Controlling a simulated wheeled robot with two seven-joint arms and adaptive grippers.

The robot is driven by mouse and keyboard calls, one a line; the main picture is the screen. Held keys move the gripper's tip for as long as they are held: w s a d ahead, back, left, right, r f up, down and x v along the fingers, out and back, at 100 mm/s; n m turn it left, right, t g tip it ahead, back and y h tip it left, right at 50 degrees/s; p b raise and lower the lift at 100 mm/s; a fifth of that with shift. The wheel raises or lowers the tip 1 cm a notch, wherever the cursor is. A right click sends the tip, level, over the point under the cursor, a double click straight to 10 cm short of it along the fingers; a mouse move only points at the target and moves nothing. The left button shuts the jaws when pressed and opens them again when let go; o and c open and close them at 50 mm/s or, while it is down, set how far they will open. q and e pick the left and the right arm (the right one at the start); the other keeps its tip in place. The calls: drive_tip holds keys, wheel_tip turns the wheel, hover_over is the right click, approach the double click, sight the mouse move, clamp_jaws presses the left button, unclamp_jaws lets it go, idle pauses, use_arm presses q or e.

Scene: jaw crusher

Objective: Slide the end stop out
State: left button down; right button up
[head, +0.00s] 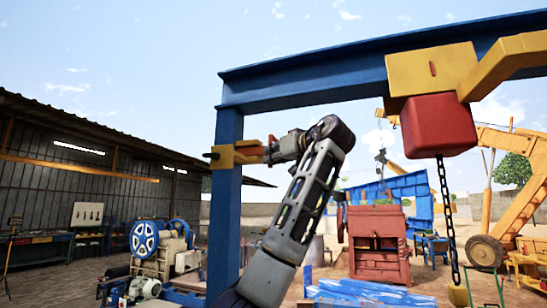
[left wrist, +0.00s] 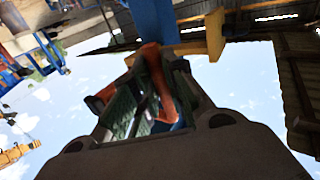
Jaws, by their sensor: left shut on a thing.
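A yellow bracket (head: 226,157) sits around the upper part of the blue post (head: 226,196). A dark pin end (head: 208,155) sticks out of its left side. An orange part (head: 250,143), which looks like the handle of the end stop, is at its right side. My left gripper (head: 272,150) is shut on the orange part, reaching in from the right. In the left wrist view the orange part (left wrist: 158,80) lies between the fingers, with the yellow bracket (left wrist: 213,35) and the blue post (left wrist: 153,20) beyond. How deep the end stop sits is hidden. My right gripper is not in view.
The blue beam (head: 300,80) runs overhead to the right. A yellow trolley (head: 425,72) on it carries a red block (head: 438,124) with a hanging chain (head: 447,220). A red machine (head: 378,245) stands behind. A shed is at the left.

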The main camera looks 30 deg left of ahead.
use_arm(q)
drive_tip(key=shift+w+d, duration=0.1)
drive_tip(key=shift+d, duration=0.15)
drive_tip(key=c, duration=1.7)
unclamp_jaws()
drive_tip(key=shift+d, duration=0.1)
drive_tip(key=v, duration=1.2)
drive_tip(key=shift+d, duration=0.15)
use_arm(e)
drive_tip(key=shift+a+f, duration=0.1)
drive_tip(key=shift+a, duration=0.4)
